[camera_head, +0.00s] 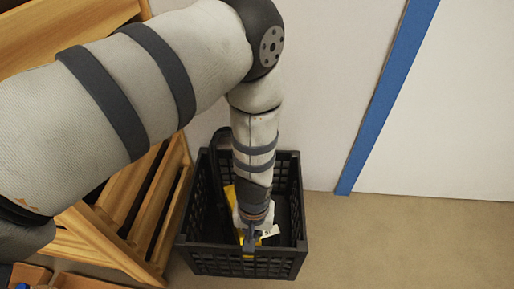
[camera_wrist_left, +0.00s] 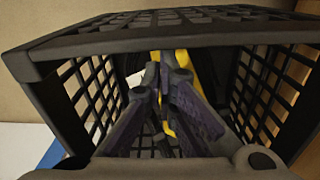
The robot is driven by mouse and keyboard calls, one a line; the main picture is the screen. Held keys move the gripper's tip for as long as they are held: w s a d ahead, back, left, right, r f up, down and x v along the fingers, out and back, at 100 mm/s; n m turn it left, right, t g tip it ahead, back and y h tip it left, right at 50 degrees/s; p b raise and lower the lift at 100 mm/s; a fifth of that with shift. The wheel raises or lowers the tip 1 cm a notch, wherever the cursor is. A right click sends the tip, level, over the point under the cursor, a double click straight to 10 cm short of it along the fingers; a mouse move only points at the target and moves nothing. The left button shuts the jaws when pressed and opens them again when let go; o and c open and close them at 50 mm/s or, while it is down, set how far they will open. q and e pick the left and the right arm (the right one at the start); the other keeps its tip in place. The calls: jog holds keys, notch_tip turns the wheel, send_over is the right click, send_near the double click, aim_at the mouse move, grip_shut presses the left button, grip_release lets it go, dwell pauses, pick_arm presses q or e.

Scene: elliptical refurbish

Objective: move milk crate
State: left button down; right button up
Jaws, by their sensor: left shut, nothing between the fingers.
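The black milk crate (camera_head: 287,262) stands upright on the floor against the wall in the head view. Its lattice walls and thick rim fill much of the left wrist view (camera_wrist_left: 180,38). My left gripper (camera_head: 250,243) points down within the crate's outline, near the front wall. In the left wrist view its dark fingers (camera_wrist_left: 165,75) are together with nothing between them. Whether they touch the crate, I cannot tell. A yellow item (camera_head: 229,193) and a white piece (camera_head: 270,232) lie inside the crate, partly hidden by my arm. My right gripper is not in view.
A slatted wooden rack (camera_head: 150,215) stands close to the crate's left side. Brown objects (camera_head: 75,281) lie at the lower left. A blue strip (camera_head: 385,95) runs up the pale wall. The carpeted floor (camera_head: 410,245) on the right is clear.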

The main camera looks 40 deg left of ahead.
pick_arm(q)
notch_tip(320, 180, down, 7)
jog(key=b, duration=0.2)
jog(key=shift+f+b, duration=0.15)
jog(key=shift+b, duration=0.15)
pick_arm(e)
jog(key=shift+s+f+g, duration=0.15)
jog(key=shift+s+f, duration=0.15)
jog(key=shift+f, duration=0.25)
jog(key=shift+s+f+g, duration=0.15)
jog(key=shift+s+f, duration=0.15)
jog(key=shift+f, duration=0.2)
